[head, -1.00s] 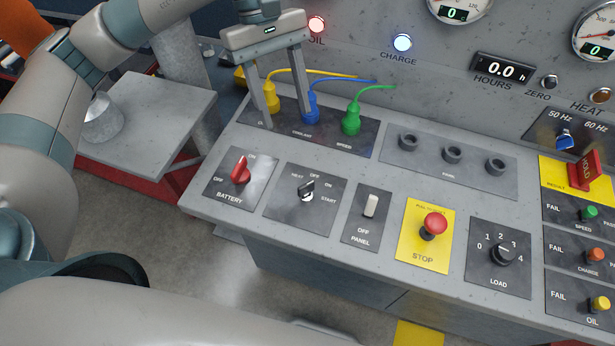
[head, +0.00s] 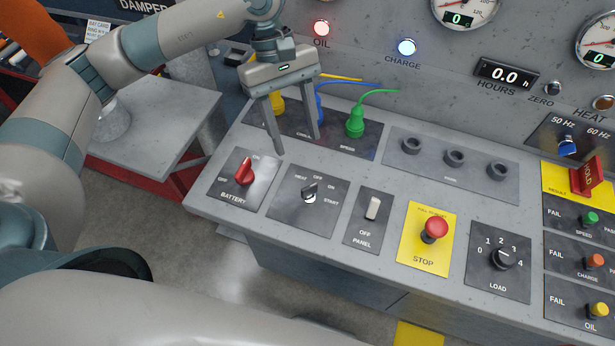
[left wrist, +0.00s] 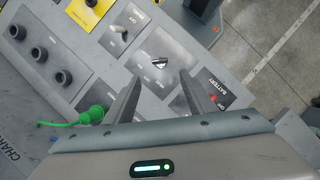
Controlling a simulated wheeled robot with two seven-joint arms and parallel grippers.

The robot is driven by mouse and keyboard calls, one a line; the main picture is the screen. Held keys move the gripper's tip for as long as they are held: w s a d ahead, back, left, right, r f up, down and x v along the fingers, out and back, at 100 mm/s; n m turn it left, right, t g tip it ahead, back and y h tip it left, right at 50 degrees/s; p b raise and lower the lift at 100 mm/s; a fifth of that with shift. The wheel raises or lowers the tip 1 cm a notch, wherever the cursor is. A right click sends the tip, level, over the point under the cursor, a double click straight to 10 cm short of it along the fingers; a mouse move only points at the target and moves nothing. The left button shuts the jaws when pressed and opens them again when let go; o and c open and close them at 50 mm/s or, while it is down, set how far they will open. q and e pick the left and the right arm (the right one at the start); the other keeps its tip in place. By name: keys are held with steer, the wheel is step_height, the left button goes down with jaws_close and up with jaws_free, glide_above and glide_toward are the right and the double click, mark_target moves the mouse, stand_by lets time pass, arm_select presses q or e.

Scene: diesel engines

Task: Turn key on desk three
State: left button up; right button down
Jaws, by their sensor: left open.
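The key switch (head: 309,193) is a small black-and-silver knob on a dark plate marked HEAT, OFF, ON and START. It sits between the red battery switch (head: 244,172) and the panel toggle (head: 373,207). It also shows in the left wrist view (left wrist: 160,62), beyond my fingertips. My left gripper (head: 299,145) is open and empty, its fingers pointing down above the desk, behind the key plate and apart from the key. In the left wrist view the two fingers (left wrist: 160,85) spread toward the key plate. My right gripper is in neither current view.
Blue and green plugs (head: 355,122) with cables stand behind the key plate, close to my left fingers. A red stop button (head: 434,229) and a load dial (head: 503,256) are to the right. Three empty sockets (head: 454,157) sit behind them.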

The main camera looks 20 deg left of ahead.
mark_target(308, 186)
arm_select(q)
steer(key=p+x, duration=0.4)
steer(key=x, duration=0.7)
steer(key=shift+s+d, duration=0.1)
steer(key=shift+d, duration=0.05)
steer(key=shift+p+x, duration=0.3)
steer(key=shift+x, duration=0.45)
steer(key=c, duration=1)
